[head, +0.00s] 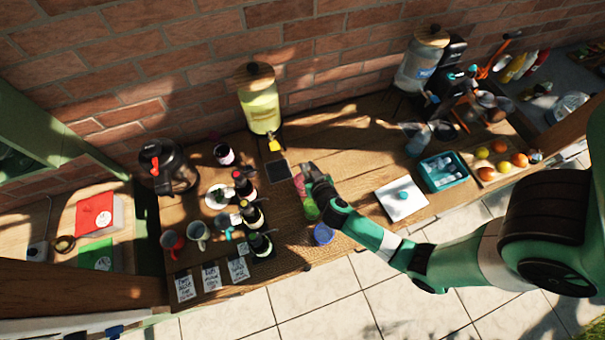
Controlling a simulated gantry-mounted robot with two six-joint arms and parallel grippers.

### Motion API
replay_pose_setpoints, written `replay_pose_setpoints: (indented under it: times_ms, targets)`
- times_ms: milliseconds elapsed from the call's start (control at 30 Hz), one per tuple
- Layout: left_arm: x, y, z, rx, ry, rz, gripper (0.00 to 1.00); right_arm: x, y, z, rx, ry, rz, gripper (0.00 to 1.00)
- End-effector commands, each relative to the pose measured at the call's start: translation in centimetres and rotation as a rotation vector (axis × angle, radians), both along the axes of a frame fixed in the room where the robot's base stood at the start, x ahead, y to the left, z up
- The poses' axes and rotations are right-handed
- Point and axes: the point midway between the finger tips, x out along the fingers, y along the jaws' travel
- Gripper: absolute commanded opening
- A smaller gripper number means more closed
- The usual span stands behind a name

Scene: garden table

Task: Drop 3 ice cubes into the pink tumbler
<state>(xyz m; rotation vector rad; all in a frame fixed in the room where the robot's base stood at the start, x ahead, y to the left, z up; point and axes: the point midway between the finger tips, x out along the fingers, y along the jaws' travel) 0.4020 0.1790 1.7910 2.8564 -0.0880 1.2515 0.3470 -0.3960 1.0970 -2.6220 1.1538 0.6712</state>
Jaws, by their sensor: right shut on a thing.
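The pink tumbler (299,184) stands on the wooden table near the middle, partly covered by my right gripper. My right gripper (308,172) is at the pink tumbler's upper right, seen from above. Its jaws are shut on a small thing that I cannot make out. I cannot tell whether the fingers touch the tumbler. A white square box (392,208) with a pale blue patch on top lies to the right; no separate ice cubes can be made out. My left gripper is not in view.
A green tumbler (311,209) and a blue tumbler (323,234) stand in front of the pink one. A yellow drink dispenser (260,105) is behind. Dark bottles (251,215) stand to the left. A teal tray (441,183) and a fruit board (489,174) are at right.

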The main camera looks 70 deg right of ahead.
Motion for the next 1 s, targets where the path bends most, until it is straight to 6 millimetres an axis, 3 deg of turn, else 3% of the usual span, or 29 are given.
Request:
replay_pose_setpoints:
  times_ms: [100, 367, 400, 600, 1000]
  targets:
    - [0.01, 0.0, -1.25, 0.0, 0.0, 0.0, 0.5, 0.02, 0.0, -1.5, 0.0, -0.001, 0.001, 0.0]
    - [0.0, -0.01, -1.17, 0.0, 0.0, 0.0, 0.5, 0.04, 0.02, -1.52, 0.0, -0.002, 0.0, 0.0]
    - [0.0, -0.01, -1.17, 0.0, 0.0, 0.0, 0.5, 0.03, 0.01, -1.52, 0.0, -0.002, 0.0, 0.27]
    - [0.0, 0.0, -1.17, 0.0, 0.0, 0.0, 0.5, 0.03, 0.01, -1.51, 0.0, -0.002, 0.0, 0.6]
    - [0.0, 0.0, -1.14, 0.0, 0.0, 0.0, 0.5, -0.49, 0.71, -1.08, 0.0, -0.001, 0.003, 0.6]
